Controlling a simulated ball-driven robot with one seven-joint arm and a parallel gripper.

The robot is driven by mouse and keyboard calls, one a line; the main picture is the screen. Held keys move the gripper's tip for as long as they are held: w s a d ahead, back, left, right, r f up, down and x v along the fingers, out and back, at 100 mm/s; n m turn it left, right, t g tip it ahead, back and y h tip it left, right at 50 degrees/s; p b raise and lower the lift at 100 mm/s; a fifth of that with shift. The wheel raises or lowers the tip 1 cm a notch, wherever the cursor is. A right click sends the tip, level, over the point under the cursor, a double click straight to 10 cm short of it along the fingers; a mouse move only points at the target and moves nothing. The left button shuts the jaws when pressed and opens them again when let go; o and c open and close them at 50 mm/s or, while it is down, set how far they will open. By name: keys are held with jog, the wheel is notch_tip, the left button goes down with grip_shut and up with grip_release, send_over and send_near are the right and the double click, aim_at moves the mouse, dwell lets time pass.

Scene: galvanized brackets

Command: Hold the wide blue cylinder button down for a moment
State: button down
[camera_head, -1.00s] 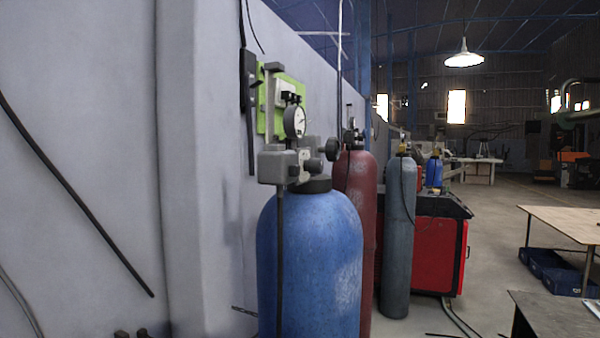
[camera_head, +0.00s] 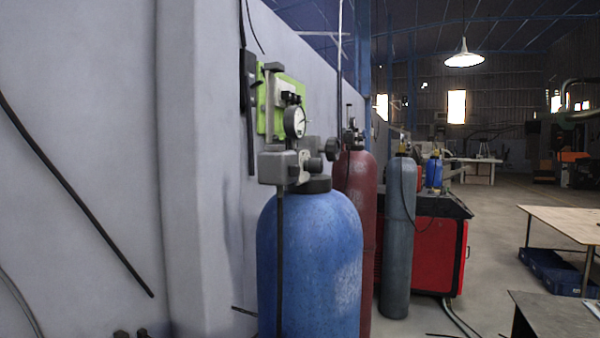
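No wide blue button shows clearly in the head view. The only large blue cylinder in view is a gas cylinder (camera_head: 310,265), upright beside the pale wall, with a grey valve block and a round gauge (camera_head: 295,121) above it. I cannot make out a button on it. My gripper is not in view. Small dark shapes (camera_head: 122,334) are cut off by the bottom edge at the left, and I cannot tell what they are.
A dark red cylinder (camera_head: 362,180) and a grey cylinder (camera_head: 398,240) stand behind the blue one, near a red cabinet (camera_head: 440,250). The pale wall (camera_head: 90,120) fills the left. A wooden-topped table (camera_head: 565,222) stands at right, with open floor between.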

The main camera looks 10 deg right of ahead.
aim_at(295, 170)
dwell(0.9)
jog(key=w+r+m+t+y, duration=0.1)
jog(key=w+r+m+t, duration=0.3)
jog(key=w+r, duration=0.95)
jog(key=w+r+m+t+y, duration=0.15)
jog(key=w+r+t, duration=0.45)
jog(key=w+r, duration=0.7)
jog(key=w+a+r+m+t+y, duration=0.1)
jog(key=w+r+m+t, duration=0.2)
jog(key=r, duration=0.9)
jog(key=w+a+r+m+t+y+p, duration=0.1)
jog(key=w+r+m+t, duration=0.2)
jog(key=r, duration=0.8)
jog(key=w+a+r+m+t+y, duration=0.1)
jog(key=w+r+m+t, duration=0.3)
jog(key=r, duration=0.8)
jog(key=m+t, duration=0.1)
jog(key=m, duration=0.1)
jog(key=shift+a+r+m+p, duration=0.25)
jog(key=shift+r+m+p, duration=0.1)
jog(key=shift+p, duration=0.05)
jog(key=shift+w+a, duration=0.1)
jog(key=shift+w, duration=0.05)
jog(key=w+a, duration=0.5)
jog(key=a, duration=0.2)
